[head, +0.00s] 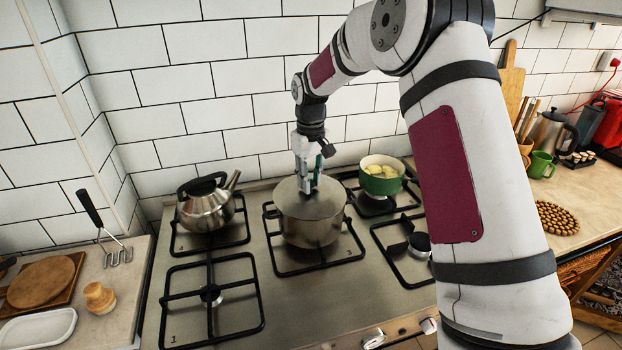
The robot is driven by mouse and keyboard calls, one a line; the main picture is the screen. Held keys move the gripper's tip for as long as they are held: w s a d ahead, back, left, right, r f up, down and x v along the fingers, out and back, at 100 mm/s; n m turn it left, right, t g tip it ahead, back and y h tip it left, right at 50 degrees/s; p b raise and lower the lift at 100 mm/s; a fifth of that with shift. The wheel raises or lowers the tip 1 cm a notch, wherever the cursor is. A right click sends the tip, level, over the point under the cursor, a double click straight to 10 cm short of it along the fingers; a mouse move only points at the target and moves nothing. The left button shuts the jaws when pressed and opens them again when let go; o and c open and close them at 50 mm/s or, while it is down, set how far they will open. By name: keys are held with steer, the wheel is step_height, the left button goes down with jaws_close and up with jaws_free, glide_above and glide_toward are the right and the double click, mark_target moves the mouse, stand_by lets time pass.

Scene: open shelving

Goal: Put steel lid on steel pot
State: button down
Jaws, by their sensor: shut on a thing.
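The steel pot (312,232) stands on a burner of the gas hob, towards the back middle. The steel lid (290,200) lies over the pot's mouth and looks about level. From this angle I cannot tell whether it is fully seated on the rim. My gripper (307,188) points down at the middle of the lid and is shut on it. The fingers hide the lid's handle.
A steel kettle (206,204) stands on the burner left of the pot. A green pot (380,178) with pale food stands close on the right. The front-left burner (211,294) is empty. A tiled wall (190,90) rises behind the hob.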

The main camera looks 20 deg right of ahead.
steer(key=c, duration=1.4)
jaws_free()
steer(key=shift+f, duration=0.2)
steer(key=shift+o, duration=0.2)
steer(key=shift+r, duration=0.1)
step_height(320, 180, up, 11)
steer(key=b, duration=0.2)
steer(key=s+r+t, duration=0.1)
steer(key=s+r, duration=0.7)
steer(key=s, duration=0.1)
steer(key=s+f+m+t, duration=0.3)
steer(key=s+t, duration=0.1)
steer(key=s, duration=2.3)
steer(key=shift+m, duration=0.3)
steer(key=shift+d, duration=0.1)
